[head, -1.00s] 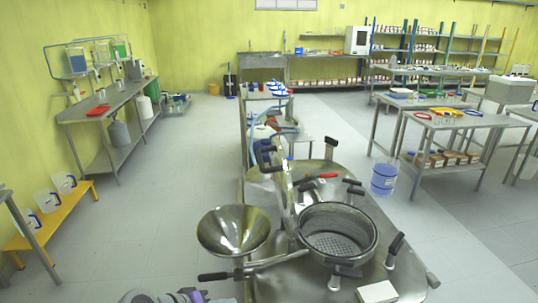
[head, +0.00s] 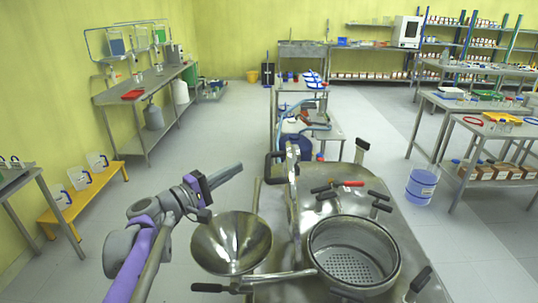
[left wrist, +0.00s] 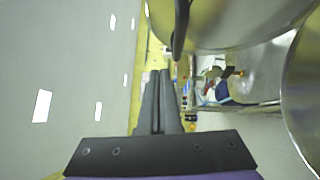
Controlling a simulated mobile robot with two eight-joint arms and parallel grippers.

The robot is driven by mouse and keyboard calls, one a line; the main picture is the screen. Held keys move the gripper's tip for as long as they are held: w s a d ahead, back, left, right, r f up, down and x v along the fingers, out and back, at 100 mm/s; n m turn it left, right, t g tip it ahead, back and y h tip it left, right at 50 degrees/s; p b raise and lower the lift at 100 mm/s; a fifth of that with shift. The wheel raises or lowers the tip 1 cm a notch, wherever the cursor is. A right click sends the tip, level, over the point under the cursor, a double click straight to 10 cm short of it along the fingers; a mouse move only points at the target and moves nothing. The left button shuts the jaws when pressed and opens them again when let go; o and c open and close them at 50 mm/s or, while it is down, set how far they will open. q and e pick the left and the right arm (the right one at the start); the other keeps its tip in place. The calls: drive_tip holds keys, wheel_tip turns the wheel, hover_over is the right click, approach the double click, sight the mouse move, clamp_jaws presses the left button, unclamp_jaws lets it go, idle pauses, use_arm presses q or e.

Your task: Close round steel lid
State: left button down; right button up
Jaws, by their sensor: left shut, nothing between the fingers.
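The round steel lid (head: 232,243) looks like a shallow shiny bowl, hollow side up. It is swung out to the left of the round steel opening (head: 353,250), which stands uncovered with a perforated plate inside. A bar with a black handle (head: 222,288) runs between lid and opening. My left gripper (head: 240,166) is shut and empty, above and beyond the lid's far left rim, apart from it. In the left wrist view its fingers (left wrist: 160,75) lie together, with curved shiny steel at upper right. My right gripper is out of view.
The steel vessel top (head: 400,215) carries several black-handled clamps and an upright post (head: 293,200) near the lid. A steel cart (head: 300,90) stands behind. A yellow bench (head: 85,195) is at left. Floor between bench and vessel is clear.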

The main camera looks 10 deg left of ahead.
use_arm(q)
drive_tip(key=s+d+p+x, duration=0.1)
drive_tip(key=d+x, duration=0.1)
drive_tip(key=x, duration=1)
drive_tip(key=shift+s+d, duration=0.2)
drive_tip(key=shift+s, duration=0.15)
drive_tip(key=shift+r, duration=0.15)
